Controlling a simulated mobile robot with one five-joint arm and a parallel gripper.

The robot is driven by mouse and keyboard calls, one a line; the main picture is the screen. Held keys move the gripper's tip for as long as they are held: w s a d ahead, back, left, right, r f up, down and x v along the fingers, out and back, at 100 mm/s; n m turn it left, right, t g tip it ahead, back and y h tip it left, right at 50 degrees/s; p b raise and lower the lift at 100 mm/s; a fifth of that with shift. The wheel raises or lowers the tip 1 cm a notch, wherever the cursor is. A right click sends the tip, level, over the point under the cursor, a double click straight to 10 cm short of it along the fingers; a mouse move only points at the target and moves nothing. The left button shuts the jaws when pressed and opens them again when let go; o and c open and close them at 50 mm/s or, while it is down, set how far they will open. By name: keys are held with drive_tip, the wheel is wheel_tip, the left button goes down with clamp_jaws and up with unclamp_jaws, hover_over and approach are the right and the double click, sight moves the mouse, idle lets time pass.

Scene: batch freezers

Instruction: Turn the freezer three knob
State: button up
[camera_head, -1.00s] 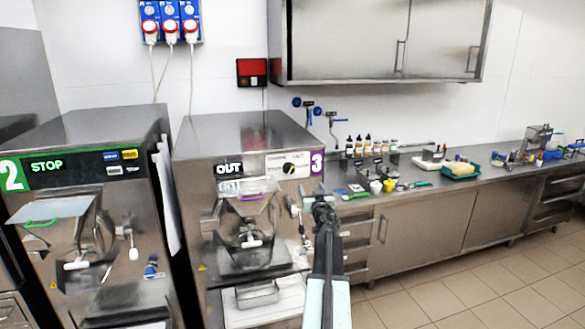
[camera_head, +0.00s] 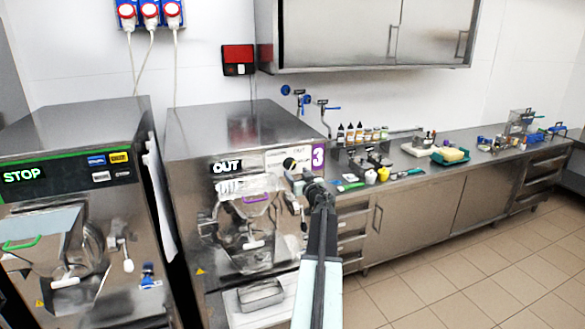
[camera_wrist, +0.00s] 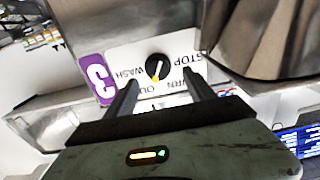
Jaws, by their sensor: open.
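The freezer three knob (camera_head: 290,164) is a round black dial on the white label panel, left of the purple "3" sign (camera_head: 318,157) on freezer three (camera_head: 230,128). In the wrist view the black knob (camera_wrist: 157,67) has a yellow-white pointer line and sits among the printed words WASH, OUT, TURN and STOP. My gripper (camera_head: 316,190) is below and right of the knob in the head view. In the wrist view my gripper (camera_wrist: 158,80) is open, its two fingers pointing at the panel with the knob between their lines. No contact shows.
A second freezer (camera_head: 75,130) with a green-edged STOP panel stands at the left. A steel counter (camera_head: 400,163) with bottles and small items runs to the right. A wall cupboard (camera_head: 370,35) hangs above. Tiled floor is free at the lower right.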

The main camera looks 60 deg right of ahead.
sight(292, 166)
drive_tip(key=x, duration=0.6)
drive_tip(key=shift+d, duration=0.35)
drive_tip(key=shift+s+a+r, duration=0.1)
drive_tip(key=c, duration=1.4)
drive_tip(key=shift+o, duration=0.2)
drive_tip(key=shift+s, duration=0.1)
